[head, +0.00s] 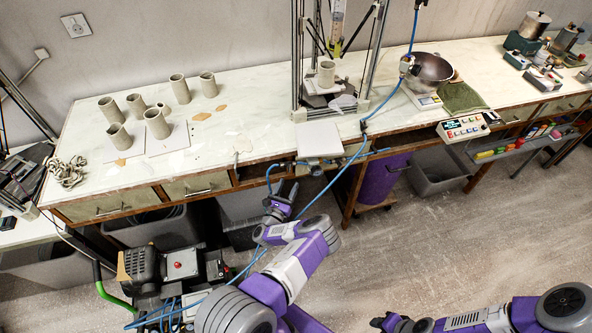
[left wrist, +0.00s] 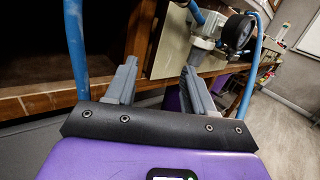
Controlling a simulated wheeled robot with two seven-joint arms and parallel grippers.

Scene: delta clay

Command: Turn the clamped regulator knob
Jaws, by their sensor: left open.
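The regulator shows in the left wrist view as a pale grey body (left wrist: 207,22) at the bench's front edge, with a round black gauge (left wrist: 238,32) on its right side. In the head view the regulator (head: 319,141) is small at the bench edge. My left gripper (head: 286,188) is just in front of and below the bench edge, left of the regulator. Its fingers (left wrist: 160,72) are apart and empty, with the knob beyond the right finger. My right gripper (head: 385,322) is low at the right, too small to read.
Blue hoses (head: 335,183) run past the regulator and my left arm. Drawers (head: 195,186) line the bench (head: 85,150) front. A purple bin (head: 383,180) stands underneath. Clay cups (head: 157,124) and an extruder frame (head: 296,60) stand on top. The floor at right is open.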

